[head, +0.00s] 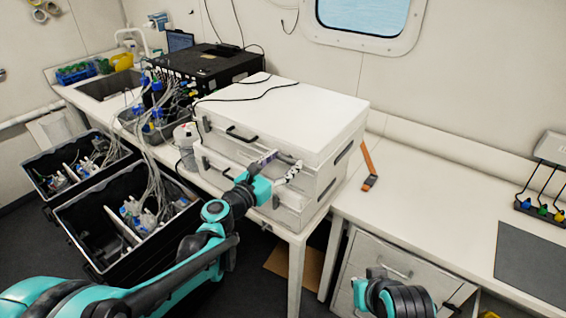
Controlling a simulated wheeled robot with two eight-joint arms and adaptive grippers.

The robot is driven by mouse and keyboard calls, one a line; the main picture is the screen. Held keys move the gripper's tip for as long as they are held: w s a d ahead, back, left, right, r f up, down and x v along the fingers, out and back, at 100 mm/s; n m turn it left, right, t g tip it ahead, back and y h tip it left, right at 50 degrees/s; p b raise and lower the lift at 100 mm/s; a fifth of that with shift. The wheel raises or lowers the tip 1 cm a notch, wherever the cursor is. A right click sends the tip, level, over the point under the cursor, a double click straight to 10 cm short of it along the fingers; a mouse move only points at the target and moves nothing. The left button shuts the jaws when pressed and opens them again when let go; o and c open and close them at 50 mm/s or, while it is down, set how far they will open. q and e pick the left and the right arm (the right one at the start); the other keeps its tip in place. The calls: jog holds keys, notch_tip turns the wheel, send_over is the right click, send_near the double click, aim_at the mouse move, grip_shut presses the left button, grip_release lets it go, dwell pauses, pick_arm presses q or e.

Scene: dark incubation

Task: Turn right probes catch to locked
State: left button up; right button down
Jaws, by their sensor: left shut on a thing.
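A white case (285,115) with stacked drawers stands on the bench in the middle. Its front faces the lower left and has dark handles, one on the upper drawer (241,134). My left arm comes in from the lower left, and my left gripper (281,166) is at the right part of this front. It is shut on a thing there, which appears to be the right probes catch. The fingers hide the catch, so I cannot tell its turn. Part of my right arm shows at the bottom right; its gripper is not in view.
Black crates (85,218) with bottles and tubing stand at the left. A black instrument (208,62) with cables is behind the case. A white bottle (186,143) stands beside the case. An orange-handled tool (369,166) lies on the right bench, which has clear room.

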pick_arm(q)
jog(key=shift+m, duration=0.3)
jog(key=m, duration=0.3)
jog(key=shift+m, duration=0.4)
jog(key=m, duration=0.4)
jog(key=shift+s+d+m, duration=0.1)
jog(key=shift+m, duration=0.2)
jog(key=m, duration=0.4)
jog(key=shift+f+b, duration=0.15)
jog(key=shift+b, duration=0.2)
jog(key=m, duration=0.4)
jog(key=shift+m, duration=0.3)
jog(key=o, duration=1.2)
jog(key=shift+c, duration=0.2)
